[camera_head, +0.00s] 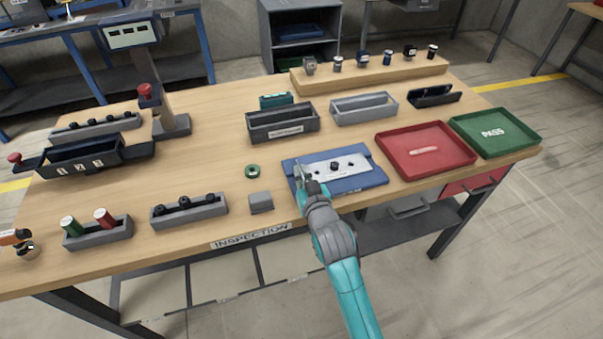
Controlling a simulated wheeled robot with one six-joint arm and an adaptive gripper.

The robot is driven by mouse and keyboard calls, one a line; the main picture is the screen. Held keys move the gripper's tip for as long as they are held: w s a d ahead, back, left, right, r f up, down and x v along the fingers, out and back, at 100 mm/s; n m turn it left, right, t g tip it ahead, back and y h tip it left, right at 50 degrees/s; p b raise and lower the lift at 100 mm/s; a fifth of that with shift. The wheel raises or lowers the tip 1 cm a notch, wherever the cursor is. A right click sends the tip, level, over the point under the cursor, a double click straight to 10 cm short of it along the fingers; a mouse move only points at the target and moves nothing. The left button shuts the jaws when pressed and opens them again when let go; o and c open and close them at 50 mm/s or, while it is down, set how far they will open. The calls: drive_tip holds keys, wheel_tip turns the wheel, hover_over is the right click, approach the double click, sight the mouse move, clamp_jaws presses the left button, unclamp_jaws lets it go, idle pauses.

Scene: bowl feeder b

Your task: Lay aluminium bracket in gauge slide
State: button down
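A pale metal plate with dark spots (350,165), which may be the aluminium bracket, lies on a blue mat (365,184) at the front middle of the bench. My gripper (309,181) is low over the left end of the mat, beside the plate's left end. A small pale piece shows at the fingertips; I cannot tell whether it is held or is part of the plate. The fingers are too small to read. A dark slide-like fixture marked 1 2 3 (88,167), with a red knob at its left end, stands at the left and may be the gauge slide.
A red tray (460,160) and a green PASS tray (523,145) lie at the right. Grey bins (283,134) stand behind the mat. A grey block (261,203), a green ring (252,171) and grey holders (189,216) lie left of my gripper.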

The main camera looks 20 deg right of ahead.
drive_tip(key=c, duration=1.8)
unclamp_jaws()
drive_tip(key=shift+f, duration=0.1)
drive_tip(key=o, duration=0.5)
drive_tip(key=shift+s, duration=0.1)
drive_tip(key=s, duration=0.4)
drive_tip(key=s+r, duration=0.1)
drive_tip(key=s, duration=0.2)
drive_tip(key=s+r, duration=0.1)
drive_tip(key=s, duration=0.3)
drive_tip(key=shift+s+a, duration=0.1)
drive_tip(key=shift+s, duration=0.25)
